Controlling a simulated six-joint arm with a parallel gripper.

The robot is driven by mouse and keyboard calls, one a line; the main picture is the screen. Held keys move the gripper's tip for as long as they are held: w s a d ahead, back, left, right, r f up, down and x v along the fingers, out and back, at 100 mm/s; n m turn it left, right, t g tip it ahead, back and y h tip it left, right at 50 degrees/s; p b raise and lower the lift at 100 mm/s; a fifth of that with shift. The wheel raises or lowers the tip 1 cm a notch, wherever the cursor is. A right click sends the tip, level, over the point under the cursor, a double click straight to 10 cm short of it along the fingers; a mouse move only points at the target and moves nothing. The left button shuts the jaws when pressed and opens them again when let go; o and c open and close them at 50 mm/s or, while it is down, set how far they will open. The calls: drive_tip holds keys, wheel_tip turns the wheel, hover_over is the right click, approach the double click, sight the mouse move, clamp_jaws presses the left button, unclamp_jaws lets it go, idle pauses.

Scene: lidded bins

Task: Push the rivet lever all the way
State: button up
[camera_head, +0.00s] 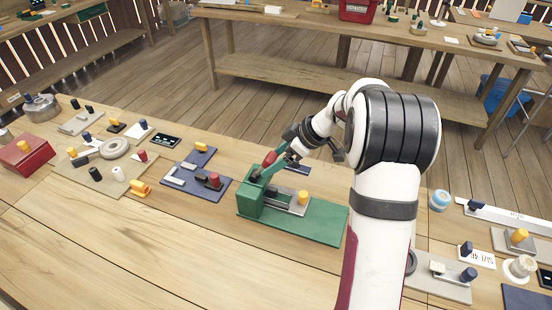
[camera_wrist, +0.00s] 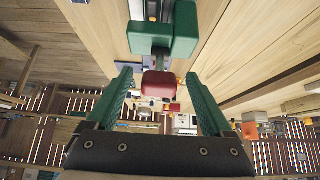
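The rivet press (camera_head: 300,221) is a green base with a grey plate and a yellow knob, standing on the table in the middle of the head view. The handle also shows in the wrist view (camera_wrist: 162,85). My gripper (camera_head: 278,162) is at the handle, reaching in from the upper right. In the wrist view my gripper (camera_wrist: 158,76) has its two green fingers wide apart, with the red handle between them and gaps on both sides. The lever's lower part is partly hidden.
A blue plate (camera_head: 197,178) with a red knob lies left of the press. A wooden board (camera_head: 107,176) with several pegs and a red box (camera_head: 26,153) lie farther left. My arm hides the table right of the press. The front of the table is clear.

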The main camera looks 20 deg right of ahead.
drive_tip(key=v, duration=1.5)
drive_tip(key=shift+s+d+r, duration=0.25)
drive_tip(key=shift+r, duration=0.05)
drive_tip(key=s+a+f+m+g+h, duration=0.1)
drive_tip(key=s+a+f+m+g, duration=0.1)
drive_tip(key=s+a+m, duration=0.5)
drive_tip(key=s+a+f+m+g+h, duration=0.1)
drive_tip(key=s+a+m+g, duration=0.1)
drive_tip(key=s+a, duration=0.9)
drive_tip(key=s+a+f+m+g+h, duration=0.1)
drive_tip(key=s+a+f+m, duration=0.3)
drive_tip(key=s, duration=0.4)
drive_tip(key=shift+s+a+f+m, duration=0.3)
drive_tip(key=shift+s+f+m, duration=0.05)
drive_tip(key=shift+f+m, duration=0.45)
